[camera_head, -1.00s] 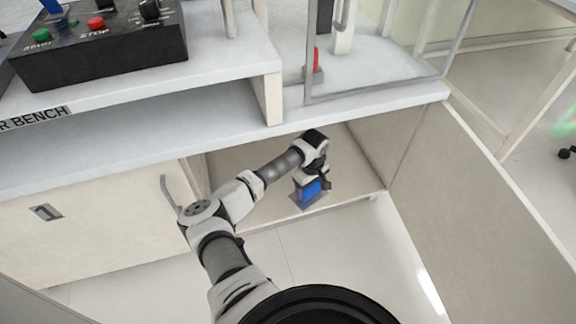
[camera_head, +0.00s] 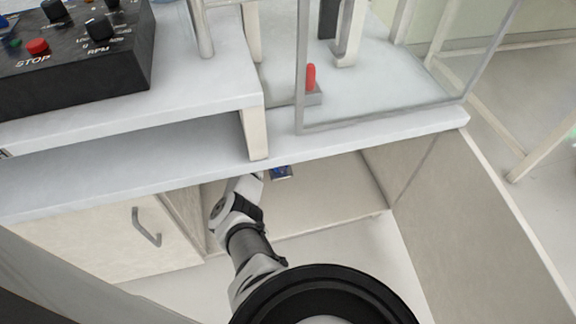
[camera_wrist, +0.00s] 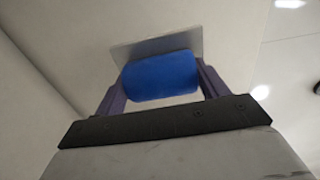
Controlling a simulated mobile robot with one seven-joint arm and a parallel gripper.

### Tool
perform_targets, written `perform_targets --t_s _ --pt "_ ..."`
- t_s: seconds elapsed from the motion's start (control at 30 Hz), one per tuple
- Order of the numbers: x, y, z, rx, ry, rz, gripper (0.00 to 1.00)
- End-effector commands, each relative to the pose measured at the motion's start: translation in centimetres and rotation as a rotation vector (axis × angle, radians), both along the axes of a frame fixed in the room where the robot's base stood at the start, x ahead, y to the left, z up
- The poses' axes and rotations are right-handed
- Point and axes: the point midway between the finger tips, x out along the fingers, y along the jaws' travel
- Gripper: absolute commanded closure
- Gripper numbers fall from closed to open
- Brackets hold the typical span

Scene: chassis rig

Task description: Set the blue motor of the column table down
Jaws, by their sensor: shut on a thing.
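The blue motor (camera_wrist: 160,77) is a blue cylinder with a flat grey plate (camera_wrist: 155,46) behind it. My gripper (camera_wrist: 158,80) is shut on it, one finger on each side in the wrist view. In the head view a small part of the blue motor (camera_head: 281,172) shows just under the bench's front edge, inside the open cupboard (camera_head: 320,205). I cannot tell whether the plate touches the cupboard floor.
The bench top (camera_head: 180,178) overhangs the cupboard. An open door panel (camera_head: 480,215) stands at the right, and a shut door with a handle (camera_head: 146,227) is at the left. A control box (camera_head: 80,60) and a glass-sided enclosure (camera_head: 380,110) stand above. The cupboard floor looks clear.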

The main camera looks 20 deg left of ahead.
Motion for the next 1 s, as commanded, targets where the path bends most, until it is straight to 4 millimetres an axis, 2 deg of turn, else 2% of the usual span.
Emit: perform_targets --t_s 0.3,0.53,0.7,0.8,1.0 --pt "0.0 0.0 -5.4 0.0 0.0 0.001 0.67" --pt "0.0 0.0 -6.9 0.001 -0.002 0.001 0.67" --pt "0.0 0.0 -9.5 0.0 0.0 0.001 0.67" --pt "0.0 0.0 -10.0 0.001 -0.002 0.0 0.67" --pt "0.0 0.0 -9.8 0.002 -0.002 0.0 0.67"
